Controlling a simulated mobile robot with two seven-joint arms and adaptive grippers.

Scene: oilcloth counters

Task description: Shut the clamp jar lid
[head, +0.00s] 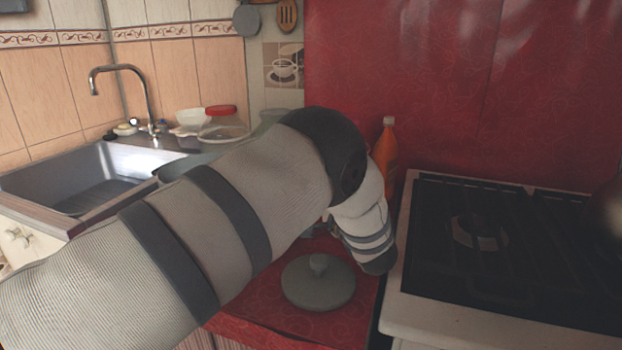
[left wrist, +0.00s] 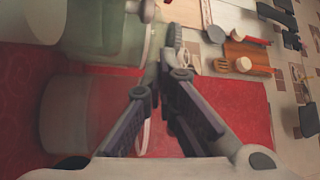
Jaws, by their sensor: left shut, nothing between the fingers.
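The clamp jar (left wrist: 110,32), pale green glass, lies across the upper left of the left wrist view and runs past the top edge. A pale wire loop (left wrist: 146,122) shows beside the left finger; I cannot tell whether it touches it. The lid's angle is unclear. My left gripper (left wrist: 171,74) is shut and empty, its tips close to the jar's right end; contact is unclear. In the head view my left arm hides most of the gripper and the jar. My right gripper is in neither view.
A grey round lid with a knob (head: 318,282) is on the red counter (head: 275,322) near the front. An orange bottle (head: 389,150) stands behind my wrist. The stove (head: 400,300) is right; the sink (head: 95,180) is left, near a red-lidded container (head: 222,124).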

